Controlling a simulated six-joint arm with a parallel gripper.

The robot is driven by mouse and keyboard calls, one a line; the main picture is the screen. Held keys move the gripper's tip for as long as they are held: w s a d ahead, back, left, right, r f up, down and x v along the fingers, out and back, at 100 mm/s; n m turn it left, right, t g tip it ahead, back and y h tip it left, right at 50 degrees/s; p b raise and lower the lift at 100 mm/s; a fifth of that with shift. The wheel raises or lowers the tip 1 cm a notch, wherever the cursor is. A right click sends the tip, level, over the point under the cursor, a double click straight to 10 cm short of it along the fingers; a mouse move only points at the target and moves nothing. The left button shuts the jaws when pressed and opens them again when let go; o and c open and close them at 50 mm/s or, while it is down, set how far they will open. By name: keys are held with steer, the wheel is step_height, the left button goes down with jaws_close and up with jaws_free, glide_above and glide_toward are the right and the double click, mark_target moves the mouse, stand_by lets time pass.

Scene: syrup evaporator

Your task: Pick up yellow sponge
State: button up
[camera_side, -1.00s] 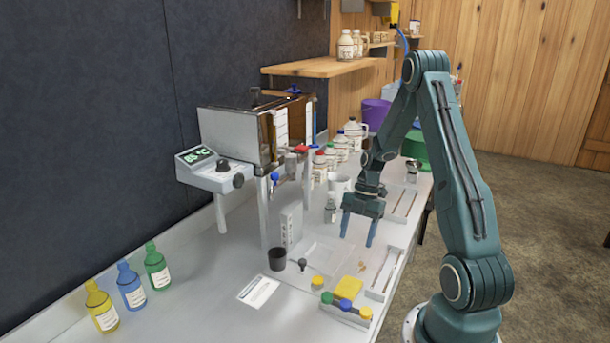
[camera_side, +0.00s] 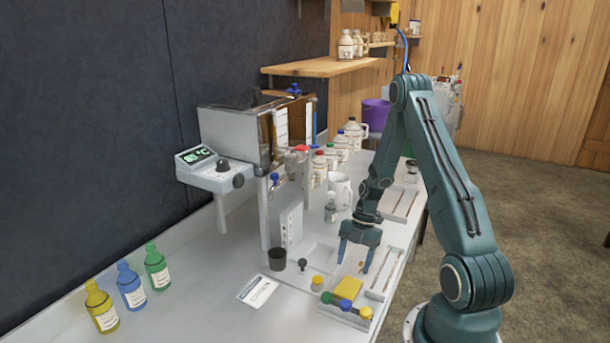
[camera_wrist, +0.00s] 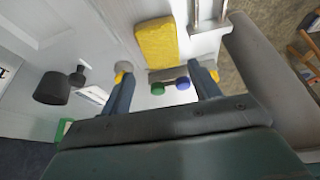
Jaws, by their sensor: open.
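The yellow sponge (camera_side: 348,287) lies flat on the white counter, just behind the rack with coloured knobs. It also shows in the wrist view (camera_wrist: 157,42), near the top middle, beyond my fingertips. My gripper (camera_side: 353,258) is open and empty, pointing down above the counter, a little farther back than the sponge in the side view. In the wrist view my two fingers (camera_wrist: 160,75) are spread apart, with nothing between them touching either one.
A small rack (camera_side: 346,308) with coloured knobs stands close in front of the sponge. A black cup (camera_side: 277,259), a dark-knobbed item (camera_side: 302,265) and a yellow-capped piece (camera_side: 317,283) stand to its left. A slotted tray (camera_side: 384,274) lies to its right. The evaporator (camera_side: 235,140) stands behind left.

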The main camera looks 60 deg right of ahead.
mark_target(349, 286)
steer(key=shift+x, duration=0.85)
steer(key=shift+a, duration=0.1)
steer(key=shift+x, duration=2.6)
steer(key=shift+s+f, duration=0.1)
steer(key=shift+f, duration=0.15)
steer(key=c, duration=0.6)
steer(key=shift+r, duration=0.1)
step_height(349, 286, up, 20)
steer(key=shift+r, duration=0.15)
